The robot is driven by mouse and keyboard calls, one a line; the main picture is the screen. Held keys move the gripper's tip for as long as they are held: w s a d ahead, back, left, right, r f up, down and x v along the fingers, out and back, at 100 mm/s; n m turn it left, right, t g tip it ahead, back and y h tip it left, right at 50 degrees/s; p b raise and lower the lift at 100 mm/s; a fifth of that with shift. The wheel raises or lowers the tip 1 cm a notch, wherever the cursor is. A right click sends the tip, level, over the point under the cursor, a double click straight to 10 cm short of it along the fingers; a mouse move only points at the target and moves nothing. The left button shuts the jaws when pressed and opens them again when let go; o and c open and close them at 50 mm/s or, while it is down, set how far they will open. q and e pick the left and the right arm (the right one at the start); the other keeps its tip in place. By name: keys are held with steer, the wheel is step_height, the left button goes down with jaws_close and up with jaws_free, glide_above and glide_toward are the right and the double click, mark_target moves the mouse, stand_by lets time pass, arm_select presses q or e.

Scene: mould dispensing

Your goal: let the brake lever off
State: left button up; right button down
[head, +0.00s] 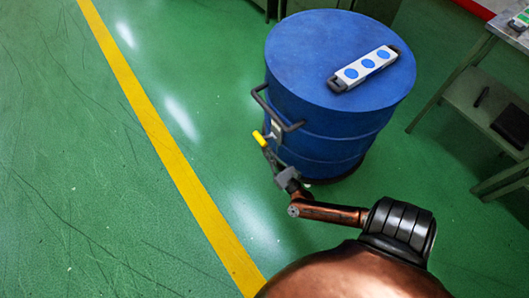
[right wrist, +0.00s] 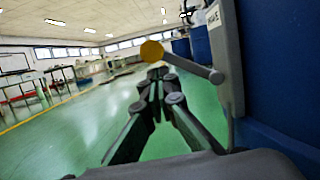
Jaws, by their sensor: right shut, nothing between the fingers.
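The brake lever shows in the head view as a yellow tip (head: 259,138) at the front left of the blue drum (head: 310,130). In the right wrist view its yellow round end (right wrist: 151,50) and grey rod (right wrist: 195,66) cross just above and beyond my fingertips. The rod runs to a grey plate (right wrist: 226,50) with a partly readable label. My right gripper (head: 269,156) is shut and empty, just below the lever; its fingers also show in the right wrist view (right wrist: 157,76). I cannot tell whether they touch the lever. My left gripper is not in view.
A dark handle (head: 275,110) sticks out from the drum's side above the lever. A white tray with blue round wells (head: 354,75) lies on the drum top. A metal table (head: 470,90) stands at the right. The green floor left of the drum is clear.

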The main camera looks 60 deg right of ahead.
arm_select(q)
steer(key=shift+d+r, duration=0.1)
arm_select(e)
steer(key=shift+r, duration=0.3)
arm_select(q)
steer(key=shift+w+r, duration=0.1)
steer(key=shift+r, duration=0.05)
